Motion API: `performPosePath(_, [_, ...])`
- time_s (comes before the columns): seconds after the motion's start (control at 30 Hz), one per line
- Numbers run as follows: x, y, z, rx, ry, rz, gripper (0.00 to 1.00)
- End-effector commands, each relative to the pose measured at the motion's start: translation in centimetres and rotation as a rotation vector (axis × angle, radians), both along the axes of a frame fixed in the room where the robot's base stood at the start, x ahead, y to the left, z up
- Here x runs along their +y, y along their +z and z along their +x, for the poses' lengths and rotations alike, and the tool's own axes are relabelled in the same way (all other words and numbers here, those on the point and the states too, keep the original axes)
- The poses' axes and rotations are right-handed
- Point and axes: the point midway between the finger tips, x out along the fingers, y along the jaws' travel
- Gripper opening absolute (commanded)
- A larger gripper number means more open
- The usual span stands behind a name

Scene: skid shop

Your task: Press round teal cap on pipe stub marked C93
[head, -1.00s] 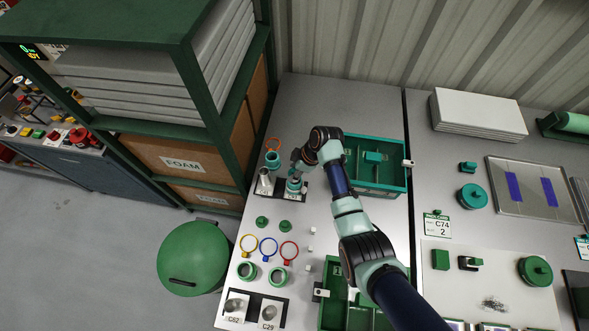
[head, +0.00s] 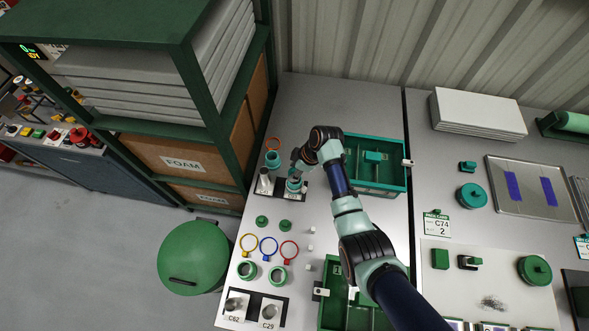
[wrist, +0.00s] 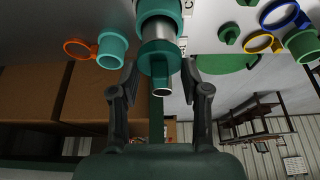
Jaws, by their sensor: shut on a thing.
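A round teal cap (wrist: 158,58) with a raised tab sits between the fingertips of my gripper (wrist: 160,72) in the wrist view. My gripper is shut on it. The cap is lined up with a silver and teal pipe stub (wrist: 158,8) and appears to touch it; how far it is seated cannot be told. In the head view my gripper (head: 294,181) is low over the right stub of a dark plate (head: 279,193), and its fingers largely hide the cap. A second, bare silver stub (head: 264,178) stands to the left. The stub labels are too small or cut off to read.
A teal ring (head: 272,160) and an orange ring (head: 273,144) lie behind the plate. Green caps (head: 285,225), coloured rings (head: 268,247) and another stub plate (head: 254,307) lie in front. A teal bin (head: 376,190) stands to the right, a shelf (head: 200,150) to the left.

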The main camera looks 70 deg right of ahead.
Motion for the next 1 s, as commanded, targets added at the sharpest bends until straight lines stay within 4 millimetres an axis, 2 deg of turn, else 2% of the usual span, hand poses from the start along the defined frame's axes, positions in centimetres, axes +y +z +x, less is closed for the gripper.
performPosePath(1.0, [0.01,-0.54,-0.01,0.0,0.0,0.0,0.35])
